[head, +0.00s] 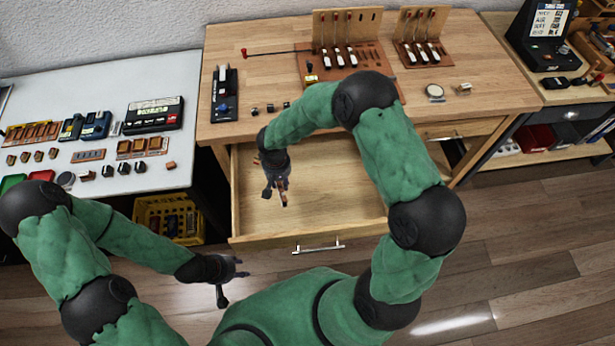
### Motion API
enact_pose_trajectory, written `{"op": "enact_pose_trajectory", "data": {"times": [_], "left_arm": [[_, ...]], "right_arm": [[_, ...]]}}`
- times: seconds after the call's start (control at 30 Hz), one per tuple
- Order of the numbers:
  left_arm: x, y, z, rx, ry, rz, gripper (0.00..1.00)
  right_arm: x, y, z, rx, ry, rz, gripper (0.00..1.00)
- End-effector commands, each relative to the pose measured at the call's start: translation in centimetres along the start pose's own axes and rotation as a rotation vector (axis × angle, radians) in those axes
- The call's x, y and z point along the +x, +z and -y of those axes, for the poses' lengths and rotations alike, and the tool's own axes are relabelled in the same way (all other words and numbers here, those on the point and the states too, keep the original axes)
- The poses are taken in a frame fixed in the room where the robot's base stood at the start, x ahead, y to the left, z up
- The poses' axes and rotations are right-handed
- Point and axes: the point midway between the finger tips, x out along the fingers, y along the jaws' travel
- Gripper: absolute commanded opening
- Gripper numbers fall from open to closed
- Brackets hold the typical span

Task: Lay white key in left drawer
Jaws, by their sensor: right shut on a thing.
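The left drawer (335,200) is pulled open under the wooden workbench, and its inside looks bare. My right gripper (277,194) is over the left part of this drawer, pointing down. It is shut on a small, partly wood-coloured piece, which seems to be the white key (286,184); the fingers hide most of it. I cannot tell whether it touches the drawer floor. My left gripper (233,281) is open and empty, in front of the drawer's front left corner, over the floor.
Wooden racks with white-tipped keys (338,60) and (423,55) stand at the bench's back. A black tray (224,95) stands at its left. The drawer handle (318,247) faces me. A white table (100,125) with small parts is left, a yellow crate (168,215) below.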

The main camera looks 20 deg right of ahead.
Motion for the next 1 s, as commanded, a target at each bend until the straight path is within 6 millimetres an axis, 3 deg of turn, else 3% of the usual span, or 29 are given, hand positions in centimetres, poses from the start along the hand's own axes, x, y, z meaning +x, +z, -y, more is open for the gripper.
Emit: {"op": "enact_pose_trajectory", "data": {"times": [0.03,0.2,0.4,0.57,0.87,1.0], "left_arm": [[1.6,-0.1,0.6,0.0,0.0,0.0,0.4],[3.1,-0.1,1.1,0.0,0.0,0.0,0.4],[3.5,-0.1,1.2,0.0,0.0,-0.001,0.4],[4.0,-0.2,1.4,0.0,0.0,-0.001,0.4],[5.7,-0.2,2.0,0.0,0.0,0.0,0.4],[6.5,-0.3,2.3,0.0,0.0,0.0,0.4]], "right_arm": [[1.1,-0.8,2.3,0.019,-0.003,-0.005,0.0],[-0.1,-2.0,8.2,0.106,-0.011,-0.001,0.0],[-1.7,-2.2,11.5,0.157,-0.021,0.01,0.0],[-1.0,-2.2,9.9,0.167,-0.022,0.013,0.0],[2.1,-2.1,3.6,0.167,-0.022,0.013,0.0],[4.5,-1.9,1.4,0.165,-0.022,0.015,0.0]]}}
